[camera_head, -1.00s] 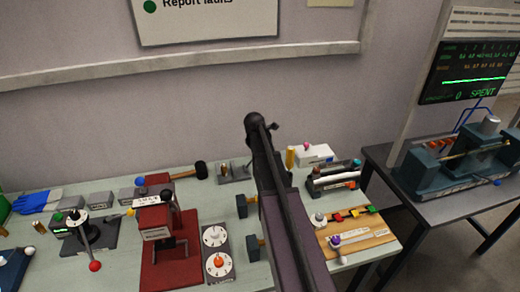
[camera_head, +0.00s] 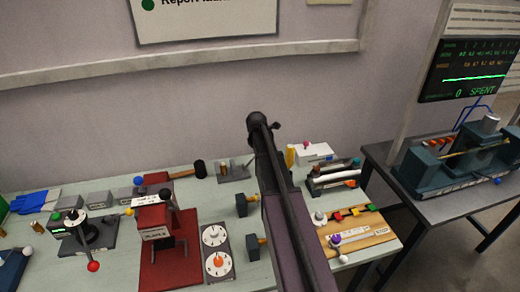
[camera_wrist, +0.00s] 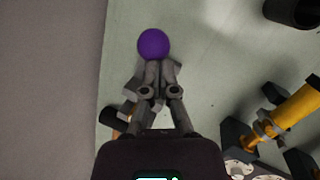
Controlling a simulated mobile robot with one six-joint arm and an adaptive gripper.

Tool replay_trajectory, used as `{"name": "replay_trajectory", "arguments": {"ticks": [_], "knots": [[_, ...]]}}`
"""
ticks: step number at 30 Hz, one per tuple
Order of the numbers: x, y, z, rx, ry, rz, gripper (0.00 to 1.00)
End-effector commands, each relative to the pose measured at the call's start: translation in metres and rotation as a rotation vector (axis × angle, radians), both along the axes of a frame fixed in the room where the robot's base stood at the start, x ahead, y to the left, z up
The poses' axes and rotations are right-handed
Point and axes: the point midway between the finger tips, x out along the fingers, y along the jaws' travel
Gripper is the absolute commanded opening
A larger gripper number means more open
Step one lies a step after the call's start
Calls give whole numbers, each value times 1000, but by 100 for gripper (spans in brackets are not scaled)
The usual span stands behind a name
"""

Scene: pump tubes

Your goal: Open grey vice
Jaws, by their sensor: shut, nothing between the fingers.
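In the wrist view, my gripper (camera_wrist: 159,76) is shut, with its fingertips together just below a purple ball (camera_wrist: 154,44). Whether the tips touch the ball is not clear. Small grey parts (camera_wrist: 130,109) show beside and beneath the fingers. They may belong to the grey vice, but the fingers cover most of them. In the head view, a low grey fixture (camera_head: 232,173) stands at the back of the bench, left of my arm. I cannot tell if it is the vice. My arm hides the fingertips and the bench behind it there.
A hammer (camera_head: 199,169) lies near the wall, left of the fixture. Dark holder blocks (camera_head: 241,205) and a dial panel (camera_head: 217,250) stand closer. A red press (camera_head: 156,225) is left, and a tan board (camera_head: 359,233) and a white box (camera_head: 313,153) are right.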

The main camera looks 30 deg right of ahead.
Motion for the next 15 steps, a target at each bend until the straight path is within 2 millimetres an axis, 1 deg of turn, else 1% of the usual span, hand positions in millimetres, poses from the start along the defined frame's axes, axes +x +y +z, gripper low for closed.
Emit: {"name": "replay_trajectory", "arguments": {"ticks": [8,15], "knots": [[-3,7,6,0,0,0,0],[-9,27,22,-1,0,2,0]]}}
